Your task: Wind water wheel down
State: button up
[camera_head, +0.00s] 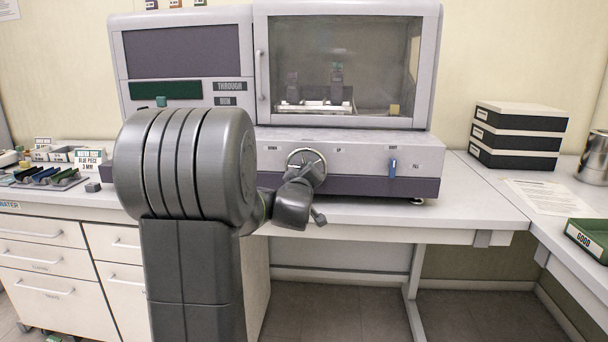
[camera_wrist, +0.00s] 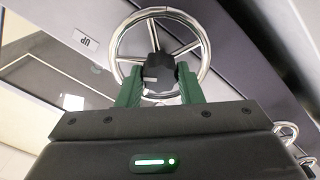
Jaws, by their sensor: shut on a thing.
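The water wheel is a round chrome handwheel (camera_head: 306,157) with spokes on the front panel of the testing machine (camera_head: 350,160). In the wrist view the wheel (camera_wrist: 160,40) has a dark hub (camera_wrist: 158,72) at its centre. My gripper (camera_wrist: 158,82) has green fingers on either side of this hub and is shut on it. In the head view my arm stands in front of the machine and reaches the wheel from below; the fingertips are hard to make out there. A panel label "UP" (camera_wrist: 86,41) shows beside the wheel in the wrist view.
Stacked dark boxes (camera_head: 518,135) and a green "GOOD" tray (camera_head: 588,239) stand on the right bench. Tools and a "blue piece" sign (camera_head: 90,160) are at left. Floor under the bench is clear.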

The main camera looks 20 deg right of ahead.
dwell(0.3)
jog(key=o, duration=1)
jog(key=shift+s+a, duration=0.1)
jog(key=v, duration=1.3)
jog(key=shift+s+a, duration=0.2)
